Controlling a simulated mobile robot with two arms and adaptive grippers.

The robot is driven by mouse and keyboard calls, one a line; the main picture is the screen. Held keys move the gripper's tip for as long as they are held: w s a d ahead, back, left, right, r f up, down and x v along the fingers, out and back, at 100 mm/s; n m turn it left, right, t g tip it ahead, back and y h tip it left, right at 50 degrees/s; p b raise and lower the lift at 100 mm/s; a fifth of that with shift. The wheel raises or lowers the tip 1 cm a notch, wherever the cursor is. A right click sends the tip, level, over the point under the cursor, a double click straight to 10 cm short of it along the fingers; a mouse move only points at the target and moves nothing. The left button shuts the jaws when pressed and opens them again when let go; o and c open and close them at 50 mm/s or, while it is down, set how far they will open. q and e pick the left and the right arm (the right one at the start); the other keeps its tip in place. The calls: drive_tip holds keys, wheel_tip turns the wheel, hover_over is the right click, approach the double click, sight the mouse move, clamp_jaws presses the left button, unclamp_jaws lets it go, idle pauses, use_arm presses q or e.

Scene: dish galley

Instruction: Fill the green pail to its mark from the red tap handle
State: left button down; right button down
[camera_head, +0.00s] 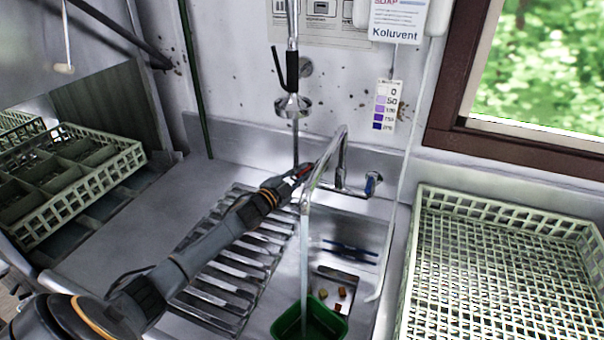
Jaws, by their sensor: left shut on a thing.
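The green pail (336,325) stands in the sink under the spout, cut off by the bottom edge of the view. Its mark and water level cannot be made out. The curved tap (341,150) has a pale, straight stream falling from its spout (304,203) into the pail. My left gripper (300,174) reaches across the drainer to the tap's left side and is shut on the red tap handle (304,169), which it mostly hides. The blue tap handle (372,184) is on the right side of the tap, untouched. My right gripper is out of view.
A ribbed drainer (215,287) lies under my left arm. A hanging spray head (293,105) is behind the tap. Crates stand at left (98,183) and right (425,262). Food scraps (341,292) lie in the sink beside the pail.

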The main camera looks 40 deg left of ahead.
use_arm(q)
drive_tip(key=c, duration=1.4)
unclamp_jaws()
drive_tip(key=shift+o, duration=0.2)
drive_tip(key=shift+s, duration=0.1)
drive_tip(key=s, duration=1.1)
drive_tip(key=shift+s+a, duration=0.3)
drive_tip(key=shift+s, duration=0.1)
